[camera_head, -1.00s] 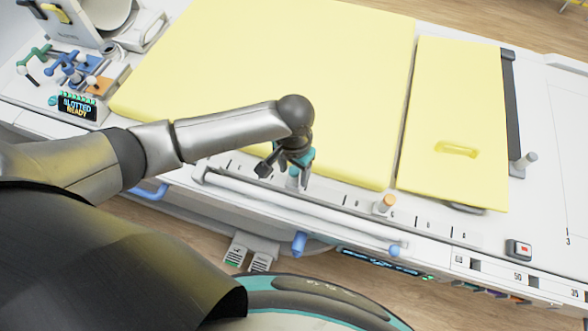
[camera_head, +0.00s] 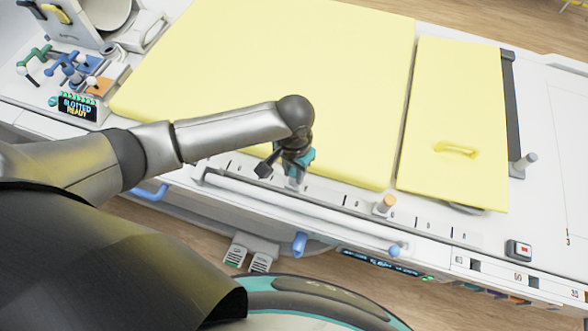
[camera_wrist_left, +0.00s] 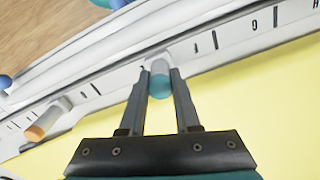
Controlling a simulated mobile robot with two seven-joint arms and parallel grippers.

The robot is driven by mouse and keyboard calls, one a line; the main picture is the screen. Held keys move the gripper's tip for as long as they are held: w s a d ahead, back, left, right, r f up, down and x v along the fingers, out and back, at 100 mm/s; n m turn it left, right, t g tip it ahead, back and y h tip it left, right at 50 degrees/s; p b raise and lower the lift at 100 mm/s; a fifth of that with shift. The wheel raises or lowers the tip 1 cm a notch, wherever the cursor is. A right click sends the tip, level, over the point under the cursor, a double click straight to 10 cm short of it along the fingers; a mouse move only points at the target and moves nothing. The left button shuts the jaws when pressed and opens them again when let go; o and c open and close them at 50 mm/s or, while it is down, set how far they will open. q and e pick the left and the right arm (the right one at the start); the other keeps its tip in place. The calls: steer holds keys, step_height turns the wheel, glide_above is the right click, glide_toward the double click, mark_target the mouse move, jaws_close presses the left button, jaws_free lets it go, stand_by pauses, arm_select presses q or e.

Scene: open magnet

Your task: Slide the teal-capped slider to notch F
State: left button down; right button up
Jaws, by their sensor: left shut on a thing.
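The teal-capped slider (camera_wrist_left: 159,86) is a grey post with a teal top, standing in the slotted rail. My left gripper (camera_wrist_left: 161,68) is shut on it, one finger on each side; in the head view the gripper (camera_head: 293,180) largely hides it. In the left wrist view, the notch F mark (camera_wrist_left: 197,47) is just right of the slider, with G (camera_wrist_left: 255,25) and H farther right. The slider is apart from the F mark. My right gripper is not in view.
An orange-capped post (camera_head: 385,204) stands on the same rail, to the right in the head view. Yellow pads (camera_head: 270,80) lie along the rail's far side. A long white bar (camera_head: 300,208) runs along the near side. The rail between the two posts looks clear.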

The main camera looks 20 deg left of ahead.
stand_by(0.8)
arm_select(q)
steer(key=a+p, duration=0.3)
steer(key=a, duration=0.5)
steer(key=shift+w+a+r+p, duration=0.1)
steer(key=shift+w+a+p, duration=0.1)
steer(key=shift+p, duration=0.15)
steer(key=shift+a, duration=0.35)
steer(key=shift+d, duration=0.1)
steer(key=c, duration=0.6)
jaws_free()
step_height(320, 180, up, 15)
steer(key=shift+r+p, duration=0.1)
steer(key=shift+p, duration=0.65)
